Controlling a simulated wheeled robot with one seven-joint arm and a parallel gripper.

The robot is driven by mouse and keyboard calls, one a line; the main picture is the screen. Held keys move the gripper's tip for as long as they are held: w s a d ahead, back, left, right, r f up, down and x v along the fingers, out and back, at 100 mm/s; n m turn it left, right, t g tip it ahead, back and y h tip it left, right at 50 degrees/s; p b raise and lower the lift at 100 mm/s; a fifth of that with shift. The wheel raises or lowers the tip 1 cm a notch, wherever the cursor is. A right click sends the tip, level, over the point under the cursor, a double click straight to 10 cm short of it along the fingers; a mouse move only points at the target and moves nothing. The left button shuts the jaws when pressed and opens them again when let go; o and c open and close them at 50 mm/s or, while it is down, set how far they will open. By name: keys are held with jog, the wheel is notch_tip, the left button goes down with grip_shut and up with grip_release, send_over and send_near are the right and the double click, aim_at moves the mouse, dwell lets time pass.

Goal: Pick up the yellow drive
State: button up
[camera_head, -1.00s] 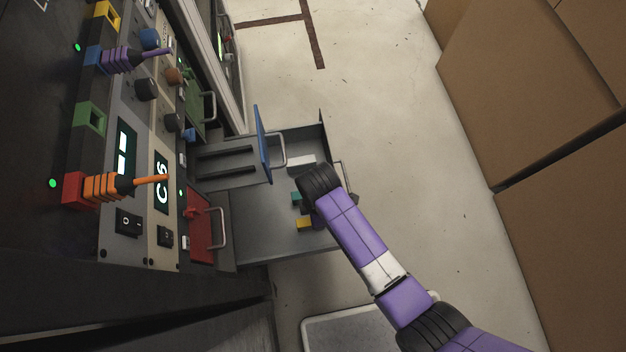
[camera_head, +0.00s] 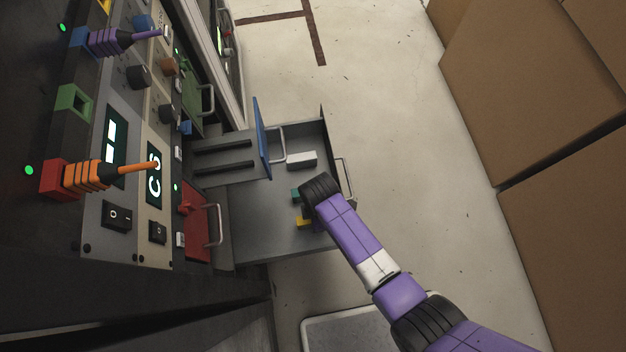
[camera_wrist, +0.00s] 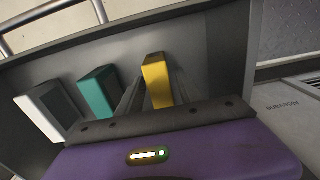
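The yellow drive (camera_wrist: 158,80) stands in an open grey drawer, in the upper middle of the wrist view. In the head view, it shows (camera_head: 302,222) partly hidden behind my wrist. My gripper (camera_wrist: 156,88) reaches down over the drawer. Its two dark fingers stand apart, one on each side of the yellow drive, with narrow gaps seeming to show. In the head view, my arm's dark end covers the fingers.
A teal drive (camera_wrist: 98,92) and a white drive (camera_wrist: 48,110) stand left of the yellow one in the wrist view. The drawer's wall (camera_head: 285,247) encloses them. A blue-fronted drawer (camera_head: 262,140) is open beside it, and a rack with plugged cables (camera_head: 95,175) stands left.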

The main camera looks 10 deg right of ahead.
grip_shut()
jog(key=shift+r, duration=0.2)
